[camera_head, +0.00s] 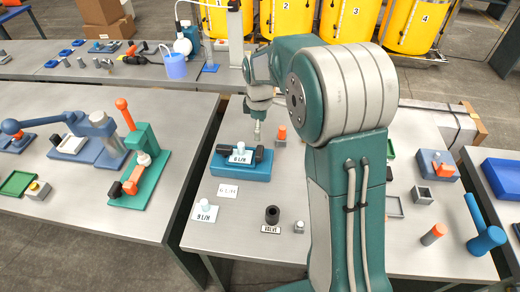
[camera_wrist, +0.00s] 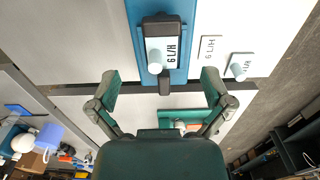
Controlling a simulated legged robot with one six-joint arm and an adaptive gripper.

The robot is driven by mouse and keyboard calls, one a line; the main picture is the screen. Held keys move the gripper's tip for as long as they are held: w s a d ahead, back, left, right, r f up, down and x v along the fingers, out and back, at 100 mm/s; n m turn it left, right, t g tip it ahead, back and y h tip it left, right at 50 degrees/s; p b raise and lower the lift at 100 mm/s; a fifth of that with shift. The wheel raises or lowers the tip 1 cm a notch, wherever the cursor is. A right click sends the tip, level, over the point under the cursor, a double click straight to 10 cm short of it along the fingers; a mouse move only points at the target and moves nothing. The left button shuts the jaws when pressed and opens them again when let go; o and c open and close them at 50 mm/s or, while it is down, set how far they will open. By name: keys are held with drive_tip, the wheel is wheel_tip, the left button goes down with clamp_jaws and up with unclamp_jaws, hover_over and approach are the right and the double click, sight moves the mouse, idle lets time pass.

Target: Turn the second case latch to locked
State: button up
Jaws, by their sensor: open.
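I cannot pick out a case latch for certain. My gripper (camera_head: 257,128) hangs over the table, just beyond a blue block (camera_head: 229,172) that carries a black fitting (camera_head: 258,155) and a white "6 L/H" plate with a pale knob (camera_head: 240,154). In the wrist view my gripper (camera_wrist: 158,78) is open, its green fingers spread wide with nothing between them. The blue block (camera_wrist: 184,74), black fitting (camera_wrist: 165,86) and pale knob (camera_wrist: 155,68) lie ahead of the fingertips. My arm hides part of the table in the head view.
A blue-grey block with an orange knob (camera_head: 441,168) stands at the right. A loose "9 L/H" plate (camera_head: 205,212), a "6 L/H" card (camera_head: 228,191) and a black socket by a "VALVE" label (camera_head: 272,215) lie nearer. A green fixture (camera_head: 140,165) stands on the left table.

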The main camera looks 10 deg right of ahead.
sight(259, 151)
wheel_tip(259, 151, down, 10)
drive_tip(key=shift+s+d+r, duration=0.1)
drive_tip(key=shift+r, duration=0.1)
drive_tip(key=shift+f, duration=0.3)
drive_tip(key=shift+a, duration=0.3)
drive_tip(key=shift+d, duration=0.1)
drive_tip(key=c, duration=1)
